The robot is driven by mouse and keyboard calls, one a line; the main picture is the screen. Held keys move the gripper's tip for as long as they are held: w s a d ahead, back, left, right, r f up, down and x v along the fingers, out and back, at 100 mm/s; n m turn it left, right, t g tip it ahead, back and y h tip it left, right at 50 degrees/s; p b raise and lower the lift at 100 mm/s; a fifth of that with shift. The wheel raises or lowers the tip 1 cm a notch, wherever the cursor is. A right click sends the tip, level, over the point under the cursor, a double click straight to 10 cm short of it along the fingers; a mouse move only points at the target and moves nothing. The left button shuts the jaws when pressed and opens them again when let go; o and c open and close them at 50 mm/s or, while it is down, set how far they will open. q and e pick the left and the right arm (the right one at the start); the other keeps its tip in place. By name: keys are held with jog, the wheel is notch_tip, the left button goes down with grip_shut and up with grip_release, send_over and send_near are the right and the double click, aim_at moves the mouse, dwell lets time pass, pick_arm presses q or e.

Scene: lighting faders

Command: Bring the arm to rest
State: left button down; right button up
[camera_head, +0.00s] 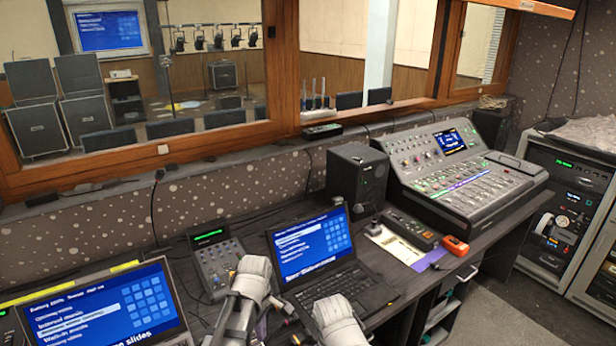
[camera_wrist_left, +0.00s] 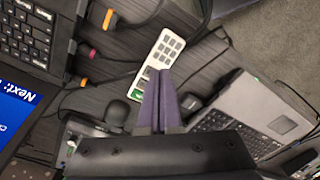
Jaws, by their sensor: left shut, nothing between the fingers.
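My left gripper (camera_wrist_left: 158,85) is shut and empty in the left wrist view, its two dark fingers pressed together. The fingers point over the dark desk, and their tips overlap the lower part of a white keypad (camera_wrist_left: 170,45) in that picture; I cannot tell the height above it. In the head view, pale arm parts of mine rise at the bottom centre, by the small fader console (camera_head: 215,262) and the laptop (camera_head: 318,265). The fingertips are not clear there. My right gripper is not in view.
A large mixing desk (camera_head: 465,180) and a black speaker (camera_head: 356,180) stand at the right of the desk. Cables and plugs run across the desk near my arm. An orange device (camera_head: 455,246) sits by the front edge.

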pick_arm(q)
jog(key=s+d+m, duration=0.3)
jog(key=s+m, duration=0.2)
jog(key=m, duration=0.4)
jog(key=s+d+m+y, duration=0.1)
jog(key=s+d+m, duration=0.3)
jog(key=s+m, duration=0.2)
jog(key=shift+s+d+r+m, duration=0.2)
jog(key=shift+s+d+m, duration=0.1)
jog(key=shift+m, duration=1.1)
